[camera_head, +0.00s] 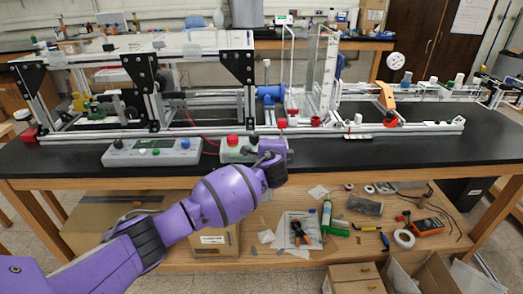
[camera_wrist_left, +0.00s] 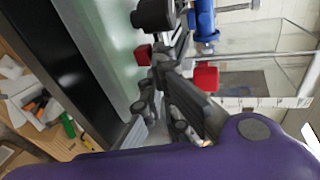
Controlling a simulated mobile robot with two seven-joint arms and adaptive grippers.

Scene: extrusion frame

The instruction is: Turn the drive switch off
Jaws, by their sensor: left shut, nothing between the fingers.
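A small grey control box (camera_head: 236,154) with a red button (camera_head: 232,140) and a black knob (camera_head: 254,138) sits near the front edge of the bench. I cannot tell which control is the drive switch. My left gripper (camera_head: 268,158) is at the right end of this box, partly hidden by my purple wrist. In the left wrist view my gripper (camera_wrist_left: 168,58) is shut and empty. Its tips appear close to a red button (camera_wrist_left: 143,55) and a black knob (camera_wrist_left: 153,14); contact cannot be told. My right gripper is out of view.
A longer grey control box (camera_head: 152,152) with several coloured buttons lies to the left. The aluminium extrusion frame (camera_head: 330,130) runs along the bench behind. The black bench top (camera_head: 400,155) is clear at right. Tools lie on the shelf below.

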